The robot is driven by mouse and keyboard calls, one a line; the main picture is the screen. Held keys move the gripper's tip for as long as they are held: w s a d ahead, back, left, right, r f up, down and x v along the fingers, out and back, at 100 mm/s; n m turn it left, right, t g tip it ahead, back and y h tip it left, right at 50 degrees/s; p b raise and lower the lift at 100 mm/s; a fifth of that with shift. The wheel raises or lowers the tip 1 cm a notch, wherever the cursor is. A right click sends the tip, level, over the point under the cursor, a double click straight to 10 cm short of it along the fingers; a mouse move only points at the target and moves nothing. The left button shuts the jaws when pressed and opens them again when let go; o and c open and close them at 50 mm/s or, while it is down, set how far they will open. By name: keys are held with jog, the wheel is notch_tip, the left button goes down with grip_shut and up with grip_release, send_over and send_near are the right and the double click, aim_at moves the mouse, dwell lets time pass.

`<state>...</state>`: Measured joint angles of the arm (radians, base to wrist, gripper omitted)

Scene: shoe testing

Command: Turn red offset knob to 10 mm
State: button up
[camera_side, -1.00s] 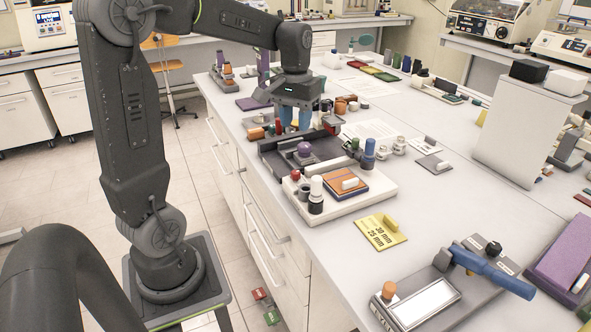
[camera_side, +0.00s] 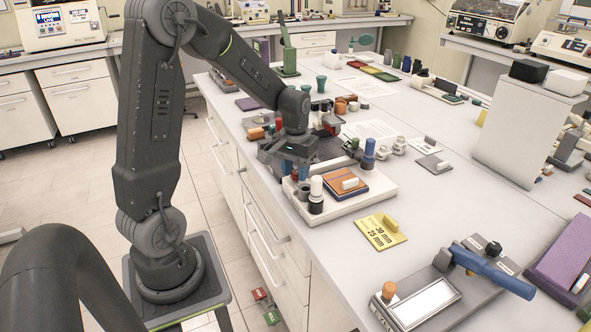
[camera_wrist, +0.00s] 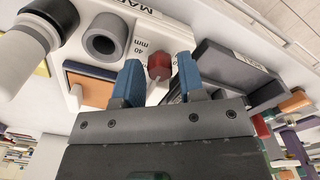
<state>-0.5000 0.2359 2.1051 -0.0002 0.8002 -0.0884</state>
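A red knob (camera_wrist: 158,66) shows in the wrist view on a white base (camera_wrist: 115,28) with printed lettering and a "40 mm" mark beside it. My gripper (camera_wrist: 159,66) has two blue fingers spread apart, with the red knob between their tips. A gap shows on each side of the knob, and I cannot tell how deep the fingers reach around it. In the side view my gripper (camera_side: 294,170) is low over the left end of the white base (camera_side: 330,206) and hides the knob. No 10 mm mark is readable.
A white-topped cylinder (camera_side: 316,188) and an orange-topped block (camera_side: 343,184) stand close to my gripper. A blue cylinder (camera_side: 369,153) is to the right. A dark grey block (camera_wrist: 228,75) lies beside the right finger. A yellow plate (camera_side: 380,231) lies nearer on the table.

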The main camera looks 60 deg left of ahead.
jog(key=c, duration=0.6)
jog(key=shift+c, duration=0.2)
jog(key=n, duration=0.4)
jog(key=shift+n, duration=0.4)
jog(key=n, duration=0.4)
jog(key=shift+n, duration=0.3)
jog(key=n, duration=0.4)
jog(key=shift+n, duration=2.3)
